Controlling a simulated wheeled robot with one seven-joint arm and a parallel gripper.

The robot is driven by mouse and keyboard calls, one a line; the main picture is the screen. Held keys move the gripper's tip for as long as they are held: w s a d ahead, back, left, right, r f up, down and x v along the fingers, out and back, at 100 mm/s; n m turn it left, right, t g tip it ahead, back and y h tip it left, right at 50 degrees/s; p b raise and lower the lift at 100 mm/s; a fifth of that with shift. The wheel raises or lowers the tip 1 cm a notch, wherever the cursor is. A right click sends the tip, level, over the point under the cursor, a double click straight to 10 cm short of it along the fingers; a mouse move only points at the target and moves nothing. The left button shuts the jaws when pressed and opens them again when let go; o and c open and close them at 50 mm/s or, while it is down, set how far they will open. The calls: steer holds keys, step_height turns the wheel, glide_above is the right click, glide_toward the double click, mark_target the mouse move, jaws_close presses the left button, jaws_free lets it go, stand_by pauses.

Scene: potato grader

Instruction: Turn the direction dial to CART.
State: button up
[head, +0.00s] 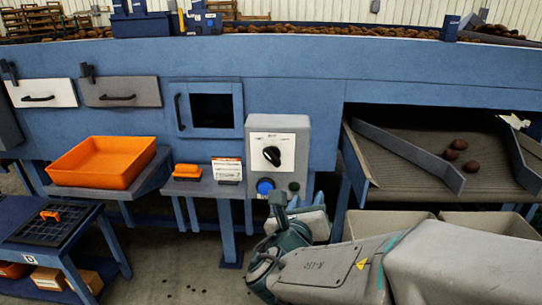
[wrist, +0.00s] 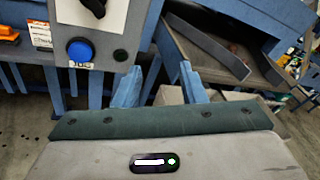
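The direction dial (head: 271,156) is a black knob on a white plate (head: 287,139) on the front of a grey control box (head: 304,130). Its pointer looks slanted; the plate's lettering is too small to read. In the wrist view only the knob's lower part (wrist: 95,6) shows at the top edge. My gripper (head: 299,201) is below and slightly right of the dial, apart from it. In the wrist view its two blue fingers (wrist: 160,72) stand wide apart with nothing between them.
A blue button (head: 265,187) sits under the dial, with a small dark knob (head: 294,186) beside it. An orange tray (head: 102,162) stands left on a shelf. A sloped chute (head: 400,150) with potatoes (head: 459,144) is at the right, grey bins (head: 390,224) below it.

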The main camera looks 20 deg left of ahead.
mark_target(270, 159)
steer(key=s+a+r+n+y, duration=0.2)
steer(key=a+n+y, duration=0.35)
steer(key=a, duration=0.25)
steer(key=shift+n+t+h, duration=0.25)
steer(key=shift+n+t, duration=0.1)
steer(key=shift+t, duration=0.05)
steer(key=p+x, duration=0.3)
steer(key=x, duration=1)
steer(key=shift+w+f, duration=0.1)
jaws_close()
